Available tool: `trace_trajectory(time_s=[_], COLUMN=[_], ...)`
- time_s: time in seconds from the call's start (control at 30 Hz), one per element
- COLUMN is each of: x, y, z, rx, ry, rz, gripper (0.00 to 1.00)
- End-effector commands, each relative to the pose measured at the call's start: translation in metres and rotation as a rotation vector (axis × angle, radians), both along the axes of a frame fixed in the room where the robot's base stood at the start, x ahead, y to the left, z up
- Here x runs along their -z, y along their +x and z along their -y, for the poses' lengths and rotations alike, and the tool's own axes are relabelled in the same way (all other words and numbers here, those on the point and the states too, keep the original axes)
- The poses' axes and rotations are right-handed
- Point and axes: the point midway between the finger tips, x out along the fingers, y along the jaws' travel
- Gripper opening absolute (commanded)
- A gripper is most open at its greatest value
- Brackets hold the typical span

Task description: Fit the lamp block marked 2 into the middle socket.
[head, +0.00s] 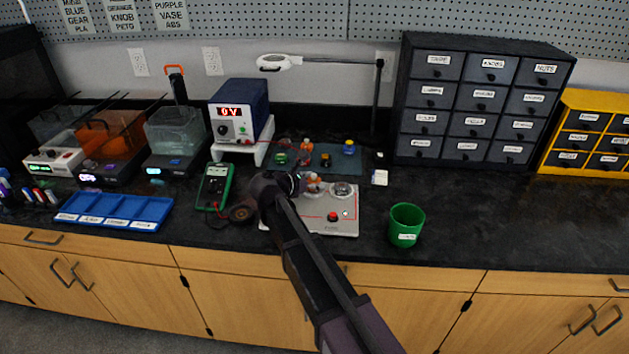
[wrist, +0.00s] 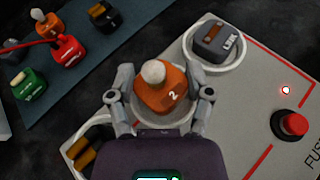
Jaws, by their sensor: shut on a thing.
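The lamp block marked 2 (wrist: 162,95) is orange with a white bulb on top. In the wrist view it sits between the two fingers of my gripper (wrist: 160,98), which is shut on it. The block is over the middle socket (wrist: 172,126), whose grey round rim shows around its lower side. I cannot tell whether it is seated or just above.
A dark grey block (wrist: 215,42) sits in the upper right socket. The lower left socket (wrist: 85,135) is partly hidden by my gripper. The board has a red button (wrist: 294,123) and a lit red light (wrist: 285,90). A blue mat (wrist: 75,85) with several blocks lies behind. A green cup (head: 405,226) stands right.

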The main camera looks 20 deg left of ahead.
Motion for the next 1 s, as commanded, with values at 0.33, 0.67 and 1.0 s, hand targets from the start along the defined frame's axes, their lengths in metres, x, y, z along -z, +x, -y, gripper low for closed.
trace_trajectory(time_s=[0.33,0.67,1.0], x=[0.001,0.006,0.01], y=[0.0,0.0,0.0], z=[0.0,0.0,0.0], rx=[0.0,0.001,0.001], ry=[0.0,0.0,0.0], rz=[0.0,0.0,0.0], gripper=[0.26,0.26,0.26])
